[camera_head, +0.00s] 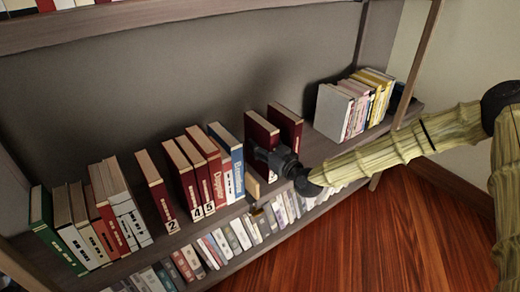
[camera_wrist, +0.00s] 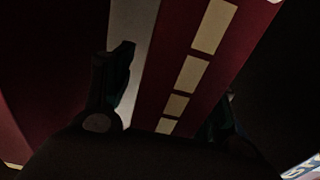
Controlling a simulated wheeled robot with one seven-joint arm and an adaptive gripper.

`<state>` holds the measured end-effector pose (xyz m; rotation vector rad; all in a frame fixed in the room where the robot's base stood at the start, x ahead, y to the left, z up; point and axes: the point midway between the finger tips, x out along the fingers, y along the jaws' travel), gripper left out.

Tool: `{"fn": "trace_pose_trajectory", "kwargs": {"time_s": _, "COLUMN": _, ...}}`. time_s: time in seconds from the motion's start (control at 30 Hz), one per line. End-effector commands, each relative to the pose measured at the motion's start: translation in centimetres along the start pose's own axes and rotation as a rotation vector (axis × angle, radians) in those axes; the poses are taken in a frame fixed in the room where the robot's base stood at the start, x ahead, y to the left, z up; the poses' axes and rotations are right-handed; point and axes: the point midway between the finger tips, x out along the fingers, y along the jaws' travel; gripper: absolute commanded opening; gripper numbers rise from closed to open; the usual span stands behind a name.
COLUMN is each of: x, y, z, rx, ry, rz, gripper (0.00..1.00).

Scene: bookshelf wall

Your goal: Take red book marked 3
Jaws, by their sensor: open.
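My gripper (camera_head: 266,160) is at the shelf, in front of a red book (camera_head: 261,130) with a pale top. Any number low on this book's spine is hidden or too small to read. In the wrist view my gripper (camera_wrist: 170,95) is open, one dark finger on each side of a red spine with cream blocks (camera_wrist: 190,72). I cannot tell whether the fingers touch it. Other red books stand to the left, one labelled 2 (camera_head: 158,190), one labelled 4 (camera_head: 182,175), and one beside it whose label looks like 5 (camera_head: 196,165).
Another red book (camera_head: 287,125) stands close on the right of the gripper. A blue-and-white book (camera_head: 232,160) stands to the left. Pale and yellow books (camera_head: 355,100) fill the right end. A lower shelf holds many small books (camera_head: 225,240). The wooden floor (camera_head: 380,240) is clear.

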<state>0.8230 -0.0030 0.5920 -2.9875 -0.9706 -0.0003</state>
Motion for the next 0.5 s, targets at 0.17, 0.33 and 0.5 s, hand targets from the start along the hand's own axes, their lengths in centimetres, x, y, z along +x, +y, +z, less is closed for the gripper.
{"fn": "trace_pose_trajectory", "kwargs": {"time_s": 0.17, "x": -0.04, "y": -0.01, "z": -0.03, "rx": 0.0, "ry": 0.0, "rz": 0.0, "gripper": 0.46}}
{"fn": "trace_pose_trajectory", "kwargs": {"time_s": 0.33, "x": -0.05, "y": -0.02, "z": -0.01, "rx": 0.0, "ry": 0.0, "rz": 0.0, "gripper": 0.15}}
{"fn": "trace_pose_trajectory", "kwargs": {"time_s": 0.5, "x": -0.06, "y": -0.03, "z": -0.01, "rx": 0.0, "ry": -0.001, "rz": 0.0, "gripper": 0.0}}
